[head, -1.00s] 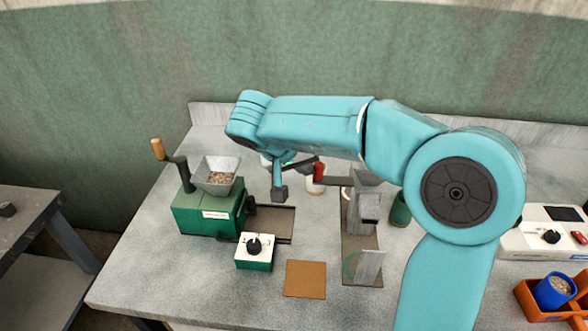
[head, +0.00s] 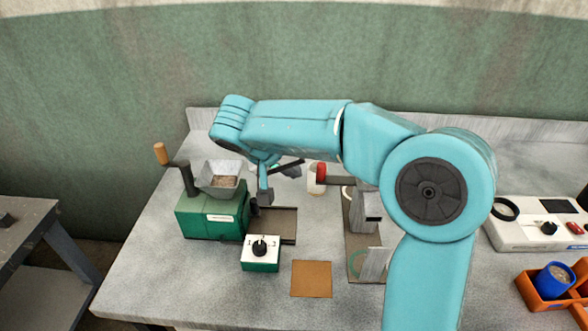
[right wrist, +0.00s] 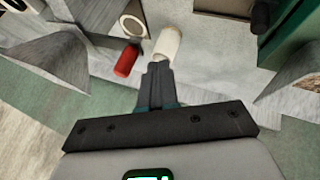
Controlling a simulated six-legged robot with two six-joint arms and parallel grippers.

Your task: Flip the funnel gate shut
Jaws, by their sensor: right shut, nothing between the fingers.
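The funnel stand (head: 370,215) stands right of the middle of the bench, its top hidden behind my right arm. The red-tipped gate lever (head: 321,173) sticks out to the left from it, roughly level. The red tip also shows in the right wrist view (right wrist: 127,60). My right gripper (head: 276,184) is shut and empty, left of the red tip and apart from it in the head view. My left gripper is out of view.
A green grinder (head: 212,215) with a grain-filled hopper (head: 219,181) and crank stands left of my right gripper. A knob box (head: 261,254) and a brown mat (head: 312,279) lie in front. An orange tray (head: 535,301) with a blue cup (head: 553,285) is at far right.

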